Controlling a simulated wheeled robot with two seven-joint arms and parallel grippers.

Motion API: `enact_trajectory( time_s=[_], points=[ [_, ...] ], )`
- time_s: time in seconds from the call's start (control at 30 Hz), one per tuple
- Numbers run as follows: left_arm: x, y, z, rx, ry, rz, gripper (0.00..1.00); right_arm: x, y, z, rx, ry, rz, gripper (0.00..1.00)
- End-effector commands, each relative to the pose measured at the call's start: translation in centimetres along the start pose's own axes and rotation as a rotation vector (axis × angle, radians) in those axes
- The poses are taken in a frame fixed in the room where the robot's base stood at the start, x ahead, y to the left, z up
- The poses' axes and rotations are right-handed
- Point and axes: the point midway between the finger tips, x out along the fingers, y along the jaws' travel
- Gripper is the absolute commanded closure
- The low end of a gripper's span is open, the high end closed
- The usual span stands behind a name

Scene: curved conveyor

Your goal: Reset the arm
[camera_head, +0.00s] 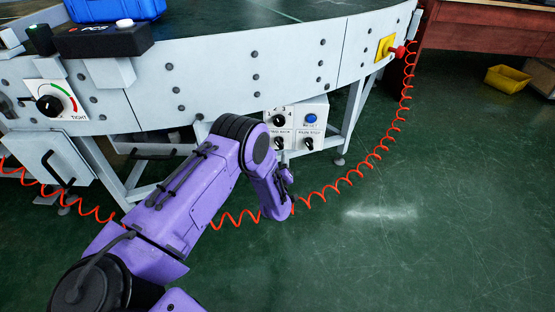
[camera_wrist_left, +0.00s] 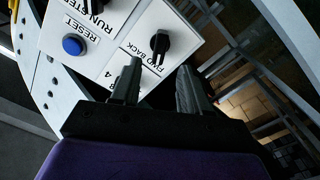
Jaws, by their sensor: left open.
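My purple left arm (camera_head: 205,185) reaches in from the lower left and bends down in front of the conveyor. Its left gripper (camera_wrist_left: 159,66) is open and empty in the left wrist view, with two dark fingers apart. In the head view the gripper is mostly hidden by the wrist. The white control panel (camera_head: 299,127) on the conveyor's side has black knobs and a blue RESET button (camera_head: 311,118). The panel (camera_wrist_left: 112,42) and blue button (camera_wrist_left: 74,45) also show in the wrist view, beyond the fingers; I cannot tell whether the fingers touch it. My right gripper is not in view.
The curved conveyor (camera_head: 215,80) carries a blue crate (camera_head: 115,10). A red coiled cable (camera_head: 375,160) hangs in front of it, from near a yellow-plated red button (camera_head: 385,48). A yellow bin (camera_head: 507,79) lies at the far right. The green floor at right is clear.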

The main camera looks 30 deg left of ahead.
Motion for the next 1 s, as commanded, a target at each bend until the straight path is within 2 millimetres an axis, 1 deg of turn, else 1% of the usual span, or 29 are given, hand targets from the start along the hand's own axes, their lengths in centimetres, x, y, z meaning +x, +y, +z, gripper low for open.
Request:
enact_trajectory(
  time_s=[0.03,0.1,0.2,0.73,0.8,0.87,0.9,0.97,1.0],
  points=[
    [-1.0,0.2,-0.3,0.002,-0.003,0.001,0.55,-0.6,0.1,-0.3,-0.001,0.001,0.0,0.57],
    [-2.0,0.1,-0.1,0.002,-0.002,0.001,0.55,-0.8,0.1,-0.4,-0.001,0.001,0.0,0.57],
    [-2.8,0.0,-0.1,0.001,0.0,0.0,0.55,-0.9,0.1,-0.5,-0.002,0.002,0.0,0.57],
    [-3.0,-0.1,0.0,-0.002,-0.001,0.0,0.55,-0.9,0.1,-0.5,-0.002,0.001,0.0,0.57],
    [-3.2,-0.2,0.7,0.009,-0.037,-0.002,0.55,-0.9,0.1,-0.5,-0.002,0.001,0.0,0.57],
    [-4.8,-1.5,2.3,0.046,-0.122,-0.026,0.55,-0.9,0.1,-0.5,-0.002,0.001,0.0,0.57],
    [-6.6,-2.8,3.5,0.081,-0.199,-0.049,0.55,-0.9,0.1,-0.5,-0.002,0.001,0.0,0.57],
    [-10.3,-5.3,5.4,0.143,-0.339,-0.094,0.55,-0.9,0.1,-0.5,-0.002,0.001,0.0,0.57],
    [-13.2,-7.0,6.5,0.187,-0.438,-0.129,0.55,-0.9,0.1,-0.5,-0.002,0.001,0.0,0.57]
  ],
)
